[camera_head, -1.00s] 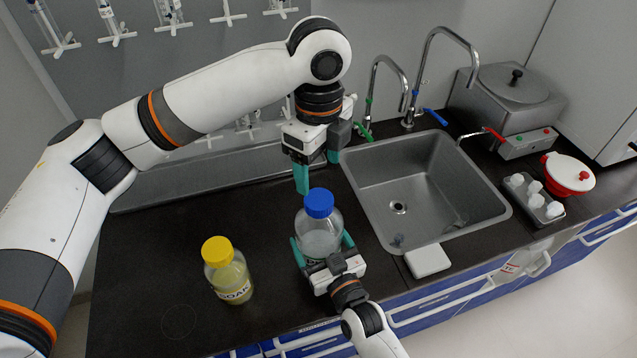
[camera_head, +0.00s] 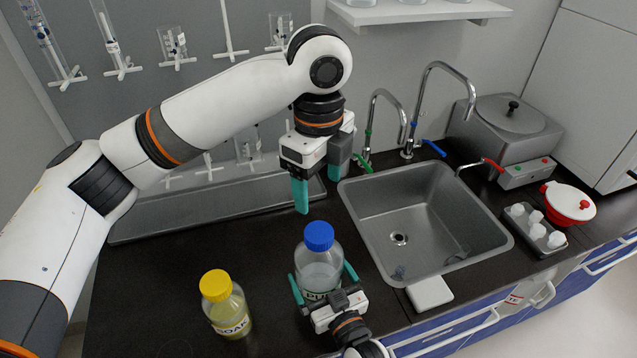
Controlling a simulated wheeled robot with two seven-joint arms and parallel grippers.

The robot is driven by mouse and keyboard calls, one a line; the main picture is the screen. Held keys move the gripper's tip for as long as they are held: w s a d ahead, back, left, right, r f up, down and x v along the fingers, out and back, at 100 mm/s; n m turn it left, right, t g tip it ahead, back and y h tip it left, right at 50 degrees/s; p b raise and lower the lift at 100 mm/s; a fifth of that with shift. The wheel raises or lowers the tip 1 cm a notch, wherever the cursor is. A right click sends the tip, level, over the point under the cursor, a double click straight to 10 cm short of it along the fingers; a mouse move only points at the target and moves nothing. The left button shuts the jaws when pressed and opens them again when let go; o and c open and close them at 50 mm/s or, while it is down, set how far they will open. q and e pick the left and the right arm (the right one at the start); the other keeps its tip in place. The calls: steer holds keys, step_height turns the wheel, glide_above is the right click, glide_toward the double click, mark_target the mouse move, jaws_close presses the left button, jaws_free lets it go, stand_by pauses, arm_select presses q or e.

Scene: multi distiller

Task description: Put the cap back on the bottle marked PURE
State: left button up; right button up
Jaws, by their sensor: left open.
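The clear bottle (camera_head: 319,270) stands on the dark counter with a blue cap (camera_head: 319,236) sitting on its top. Its label is mostly hidden; only the first letters, starting with P, show. My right gripper (camera_head: 324,284) has its green fingers on either side of the bottle's lower body and is shut on it. My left gripper (camera_head: 318,192) hangs above and slightly behind the cap, pointing down. It is open and empty, with a gap between its fingertips and the cap.
A metal bath (camera_head: 507,122) is farther right. The left counter is mostly clear.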

arm_select(q)
step_height(320, 180, down, 3)
steer(key=shift+r+b, duration=0.2)
steer(key=shift+b, duration=1.05)
arm_select(e)
steer(key=v, duration=1)
steer(key=shift+s+d+f, duration=0.1)
steer(key=shift+s+d, duration=0.05)
steer(key=shift+s, duration=0.15)
steer(key=shift+s+d, duration=0.2)
steer(key=shift+s, duration=0.15)
arm_select(q)
steer(key=shift+s+f, duration=0.1)
arm_select(e)
steer(key=shift+s, duration=0.1)
